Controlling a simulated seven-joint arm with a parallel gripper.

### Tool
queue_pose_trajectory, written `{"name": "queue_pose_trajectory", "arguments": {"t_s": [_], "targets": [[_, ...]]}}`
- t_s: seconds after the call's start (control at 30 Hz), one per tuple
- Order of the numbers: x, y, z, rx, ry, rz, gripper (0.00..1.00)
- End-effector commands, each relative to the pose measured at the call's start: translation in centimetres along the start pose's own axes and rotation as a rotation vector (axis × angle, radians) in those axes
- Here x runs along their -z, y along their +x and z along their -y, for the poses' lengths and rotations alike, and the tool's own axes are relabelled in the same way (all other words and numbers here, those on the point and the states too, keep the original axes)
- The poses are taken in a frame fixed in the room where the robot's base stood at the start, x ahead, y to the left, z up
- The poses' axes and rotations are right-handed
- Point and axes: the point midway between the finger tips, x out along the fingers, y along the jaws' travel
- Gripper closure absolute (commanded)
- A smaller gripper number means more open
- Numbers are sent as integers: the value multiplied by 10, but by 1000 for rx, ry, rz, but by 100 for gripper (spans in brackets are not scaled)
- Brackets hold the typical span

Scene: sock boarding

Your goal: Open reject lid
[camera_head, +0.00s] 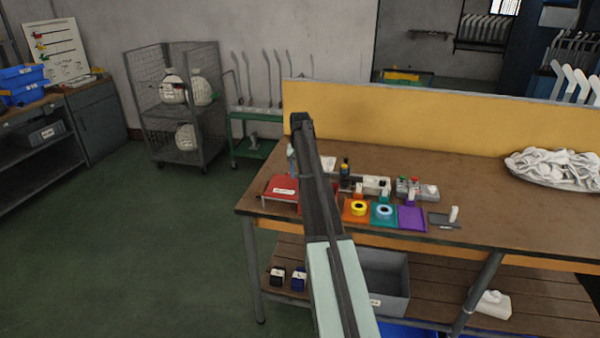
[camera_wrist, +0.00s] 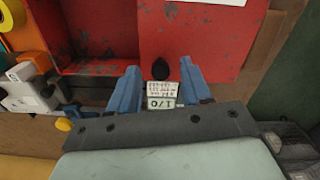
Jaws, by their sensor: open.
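The reject box is red and worn, at the left end of the bench. In the wrist view its flat lid panel (camera_wrist: 205,38) fills the upper middle, with part of a white label at the top. A black knob (camera_wrist: 160,69) sits at the panel's near edge. A red recessed part (camera_wrist: 88,40) shows left of the panel. In the head view the labelled red lid (camera_head: 282,188) shows left of my arm, which hides part of the box. My gripper (camera_wrist: 158,72) is open, its blue fingers either side of the knob; contact cannot be told.
A small label reading 170 (camera_wrist: 162,96) shows between the fingers. Right of the box in the head view are a yellow tape roll (camera_head: 358,208), a teal tray (camera_head: 384,222) and a purple tray (camera_head: 411,217). A yellow partition (camera_head: 430,118) stands behind.

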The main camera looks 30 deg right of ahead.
Motion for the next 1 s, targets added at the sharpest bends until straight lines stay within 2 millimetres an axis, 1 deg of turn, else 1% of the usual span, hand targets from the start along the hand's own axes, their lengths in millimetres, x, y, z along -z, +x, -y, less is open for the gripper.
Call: {"name": "queue_pose_trajectory", "arguments": {"t_s": [0.17,0.27,0.37,0.7,0.83,1.0], "targets": [[0,-4,0,0,0,0,52],[1,-13,0,0,0,-1,52],[1,-29,0,0,0,-2,52],[1,-96,0,0,0,-1,52],[1,-116,0,0,0,-2,52],[1,-131,0,0,0,-1,52]]}}
